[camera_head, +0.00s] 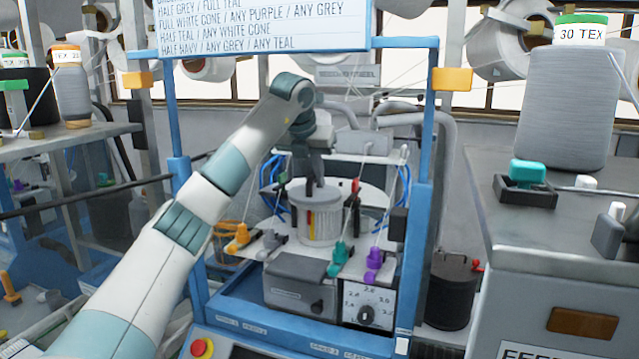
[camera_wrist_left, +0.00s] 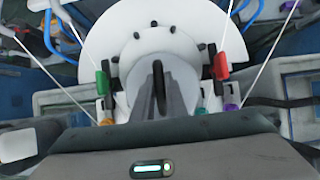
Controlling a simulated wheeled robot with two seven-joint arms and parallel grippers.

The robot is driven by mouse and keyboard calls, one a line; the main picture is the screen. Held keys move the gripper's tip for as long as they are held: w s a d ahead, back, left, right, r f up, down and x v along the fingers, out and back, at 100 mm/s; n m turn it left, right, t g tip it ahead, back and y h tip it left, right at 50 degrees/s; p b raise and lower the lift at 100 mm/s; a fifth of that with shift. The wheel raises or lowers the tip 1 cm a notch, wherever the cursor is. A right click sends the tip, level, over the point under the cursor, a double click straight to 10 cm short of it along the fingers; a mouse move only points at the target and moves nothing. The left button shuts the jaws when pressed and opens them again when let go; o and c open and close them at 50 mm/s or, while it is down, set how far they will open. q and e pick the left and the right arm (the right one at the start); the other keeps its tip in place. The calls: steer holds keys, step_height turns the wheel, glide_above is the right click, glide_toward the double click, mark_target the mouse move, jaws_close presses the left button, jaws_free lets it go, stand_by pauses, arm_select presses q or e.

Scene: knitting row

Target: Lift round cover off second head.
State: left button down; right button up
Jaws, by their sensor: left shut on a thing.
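My left gripper (camera_head: 314,188) reaches down from above onto the round cover (camera_head: 332,197), a pale disc on top of a ribbed grey cylinder, the knitting head (camera_head: 326,228). Its jaws are shut on the cover's upright dark handle at the centre. In the left wrist view, the gripper (camera_wrist_left: 158,95) hides the middle of the cover (camera_wrist_left: 185,68), and several small dark pegs show along its far edge. I see no clear gap between cover and head. My right gripper is not in view.
A blue frame (camera_head: 424,150) stands around the head, with a sign (camera_head: 265,22) above. Taut yarns and green and red clips (camera_wrist_left: 221,66) flank the head closely. Coloured yarn guides (camera_head: 374,260) and a dial box (camera_head: 368,302) stand in front. A cone (camera_head: 572,105) stands on the right bench.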

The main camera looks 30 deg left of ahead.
arm_select(q)
steer(key=s+d+b, duration=0.3)
steer(key=s+b, duration=0.1)
steer(key=s, duration=0.9)
steer(key=shift+s+b, duration=0.25)
steer(key=shift+b, duration=0.1)
